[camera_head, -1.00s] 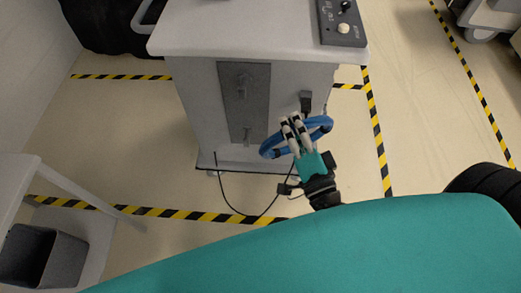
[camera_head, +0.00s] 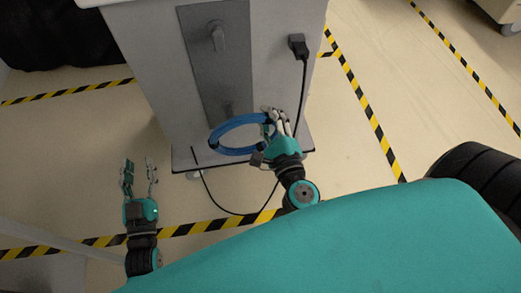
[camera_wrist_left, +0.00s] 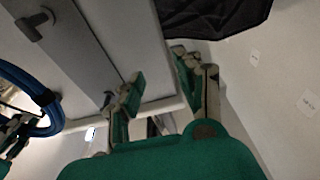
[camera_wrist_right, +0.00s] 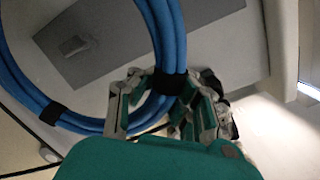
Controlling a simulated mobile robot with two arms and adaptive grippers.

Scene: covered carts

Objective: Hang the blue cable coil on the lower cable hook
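The blue cable coil (camera_head: 237,151) is a ring with black straps, held by my right gripper (camera_head: 275,115) on its right side. In the right wrist view the fingers (camera_wrist_right: 165,100) close around the coil (camera_wrist_right: 172,45) beside a strap. The lower cable hook (camera_head: 228,108) is on the dark grey panel of the cart, just behind the coil's upper edge and partly hidden. The upper hook (camera_head: 217,38) is bare. I cannot tell whether the coil touches the lower hook. My left gripper (camera_head: 139,168) is open and empty, left of the cart.
The grey cart (camera_head: 150,70) stands ahead with a black plug (camera_head: 298,45) and a dangling black cord (camera_head: 205,185). Black-yellow tape (camera_head: 365,100) marks the floor. A pale frame (camera_head: 40,235) is at lower left. A dark cover (camera_head: 40,45) hangs at upper left.

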